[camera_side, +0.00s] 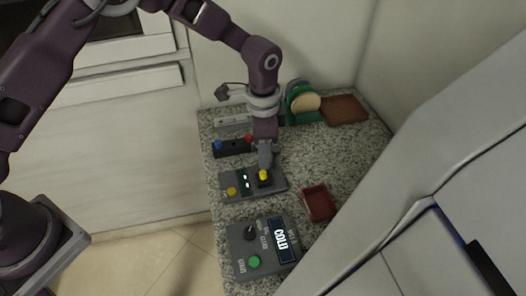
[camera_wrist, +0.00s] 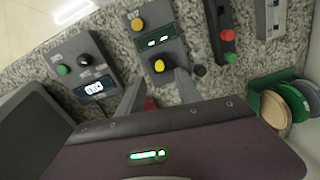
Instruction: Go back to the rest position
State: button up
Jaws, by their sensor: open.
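My gripper (camera_side: 266,162) points down over the counter, right at the grey panel with the yellow button (camera_side: 263,174). In the wrist view its two fingers stand apart (camera_wrist: 160,82), with the yellow button (camera_wrist: 159,66) just beyond and between the tips. Nothing is seen held between them. I cannot tell whether a finger touches the button or the panel. The panel (camera_side: 247,186) also carries an orange button (camera_side: 231,191) and a small lit display.
A grey box with a COLD display (camera_side: 262,247), dark knob and green button stands in front. A small red tray (camera_side: 319,203) lies right of the panel. Behind are a dark bar with coloured knobs (camera_side: 232,147), a plate rack (camera_side: 302,102) and a brown board (camera_side: 344,109). Walls border the counter.

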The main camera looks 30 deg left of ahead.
jog(key=s+a+r+n+t, duration=0.15)
jog(key=s+a+r, duration=0.3)
jog(key=r, duration=0.55)
jog(key=s+a+r+n+t, duration=0.1)
jog(key=s+a+r+n, duration=0.3)
jog(key=r, duration=0.6)
jog(key=s+a+r+n+t, duration=0.1)
jog(key=s+a, duration=0.3)
jog(key=s, duration=0.6)
jog(key=s+a+r+n+t, duration=0.2)
jog(key=s+a+n, duration=0.1)
jog(key=s, duration=0.6)
jog(key=shift+s+a+r+n, duration=0.35)
jog(key=shift+s+a+n, duration=0.05)
jog(key=shift+n, duration=0.25)
